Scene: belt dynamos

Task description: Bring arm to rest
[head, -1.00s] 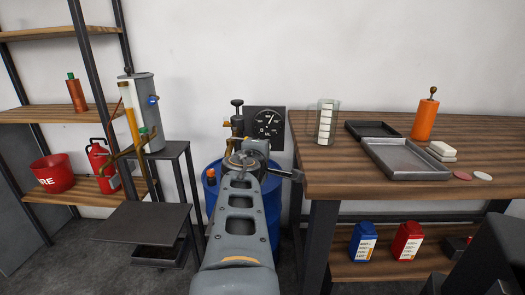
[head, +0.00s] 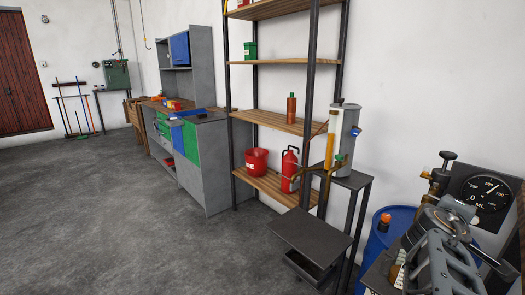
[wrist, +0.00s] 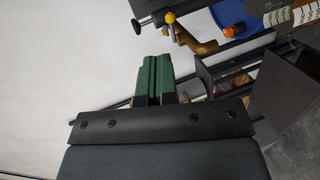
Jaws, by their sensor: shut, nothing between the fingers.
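My gripper (wrist: 155,78) shows in the wrist view as two green fingers pressed together, with nothing between them. It points toward a plain white wall. In the head view my arm is at the lower right edge, folded in front of the blue drum and gauge. The fingers themselves cannot be made out there.
A blue drum (head: 376,245) with a brass pump (head: 437,180) and round gauge (head: 487,193) stands close to my arm. Left of it are a small dark stand (head: 310,236), a grey cylinder (head: 343,140) and a shelf (head: 277,121). Open floor (head: 150,225) lies left.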

